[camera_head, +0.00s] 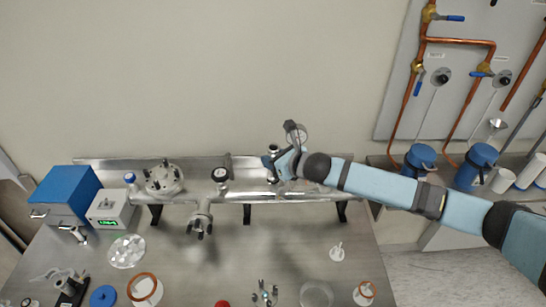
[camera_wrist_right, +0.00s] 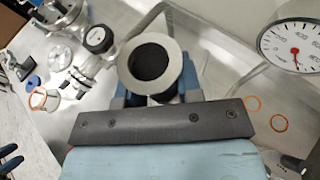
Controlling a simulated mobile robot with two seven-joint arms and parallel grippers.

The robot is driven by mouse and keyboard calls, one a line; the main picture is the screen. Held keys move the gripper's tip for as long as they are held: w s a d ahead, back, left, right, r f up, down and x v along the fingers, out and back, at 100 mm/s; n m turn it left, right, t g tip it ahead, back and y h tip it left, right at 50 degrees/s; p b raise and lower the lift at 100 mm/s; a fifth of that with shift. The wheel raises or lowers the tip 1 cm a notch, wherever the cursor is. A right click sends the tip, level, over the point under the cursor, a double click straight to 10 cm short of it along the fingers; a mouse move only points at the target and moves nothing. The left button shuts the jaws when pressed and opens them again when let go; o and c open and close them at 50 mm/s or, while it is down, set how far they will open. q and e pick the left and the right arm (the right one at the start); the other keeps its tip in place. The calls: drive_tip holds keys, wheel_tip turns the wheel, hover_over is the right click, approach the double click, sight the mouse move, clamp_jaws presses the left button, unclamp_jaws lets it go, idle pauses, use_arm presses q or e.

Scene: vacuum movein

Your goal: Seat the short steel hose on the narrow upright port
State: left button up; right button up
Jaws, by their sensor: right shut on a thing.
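My right gripper (camera_head: 271,163) is at the steel shelf, its arm coming in from the right. In the right wrist view its blue fingers (camera_wrist_right: 188,82) are shut on a steel piece with a round flange and dark bore, apparently the short steel hose (camera_wrist_right: 170,58). In the head view the flanged top of the hose (camera_head: 273,149) stands roughly upright. Its lower end is hidden, so I cannot tell whether it touches a port. I cannot clearly pick out the narrow upright port. My left gripper is not in view.
A pressure gauge (camera_wrist_right: 294,46) stands close to the right gripper. On the shelf (camera_head: 243,190) are a black-knobbed valve (camera_head: 221,174) and a round multi-port steel chamber (camera_head: 164,178). A blue box (camera_head: 65,192) stands at left. Rings and small parts lie along the bench front.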

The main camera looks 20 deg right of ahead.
drive_tip(key=shift+r, duration=0.1)
idle(0.5)
drive_tip(key=shift+p, duration=0.55)
idle(0.5)
drive_tip(key=shift+f, duration=0.65)
idle(0.8)
drive_tip(key=o, duration=1.1)
drive_tip(key=shift+c, duration=0.2)
